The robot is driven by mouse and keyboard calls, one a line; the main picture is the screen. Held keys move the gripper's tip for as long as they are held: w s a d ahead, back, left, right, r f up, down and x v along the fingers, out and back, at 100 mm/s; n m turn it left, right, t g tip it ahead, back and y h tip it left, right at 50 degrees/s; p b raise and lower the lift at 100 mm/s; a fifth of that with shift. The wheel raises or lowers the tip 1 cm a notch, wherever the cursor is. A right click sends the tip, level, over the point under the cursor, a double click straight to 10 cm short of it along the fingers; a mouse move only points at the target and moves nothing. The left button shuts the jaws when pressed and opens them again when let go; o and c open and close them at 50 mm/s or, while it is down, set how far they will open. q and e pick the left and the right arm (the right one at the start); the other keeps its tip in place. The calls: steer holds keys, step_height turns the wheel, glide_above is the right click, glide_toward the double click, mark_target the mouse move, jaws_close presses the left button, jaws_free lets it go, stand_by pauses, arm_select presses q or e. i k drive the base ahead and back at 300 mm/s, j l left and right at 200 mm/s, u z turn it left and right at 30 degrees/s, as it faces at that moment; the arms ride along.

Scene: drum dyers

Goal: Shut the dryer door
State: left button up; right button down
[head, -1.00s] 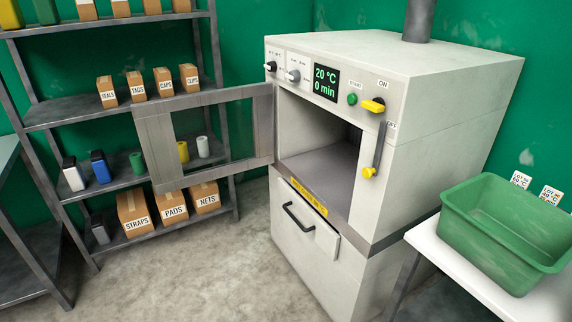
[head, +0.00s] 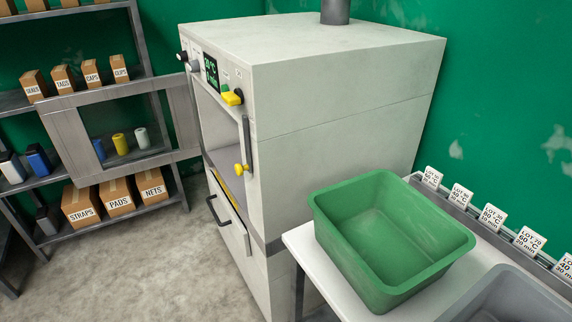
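The dryer (head: 320,110) is a pale grey cabinet seen from its front right corner. Its door (head: 70,135), a metal frame with a window, stands wide open, swung out to the left from the hinge side. The opening (head: 215,135) is seen at a steep angle and most of its inside is hidden. A dark lever with a yellow knob (head: 243,168) hangs at the right front edge, below a yellow switch knob (head: 232,97). Neither of my grippers is in view.
A green tub (head: 330,205) stands on a white table (head: 305,240) right of the dryer, beside a grey tub (head: 515,305). Lot cards (head: 492,217) line the table's back. Shelves (head: 20,103) with boxes stand behind the door. Floor (head: 150,270) before the dryer is clear.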

mark_target(62, 119)
steer(key=i+j, duration=0.15)
steer(key=j, duration=0.2)
steer(key=i+j, duration=0.15)
steer(key=j, duration=0.25)
steer(key=i+j, duration=0.15)
steer(key=j, duration=0.2)
steer(key=i+j, duration=0.15)
steer(key=j, duration=0.2)
steer(key=i+j, duration=0.15)
steer(key=j, duration=0.25)
steer(key=i+j, duration=0.2)
steer(key=j, duration=0.15)
steer(key=i+j+z, duration=0.1)
steer(key=j, duration=0.25)
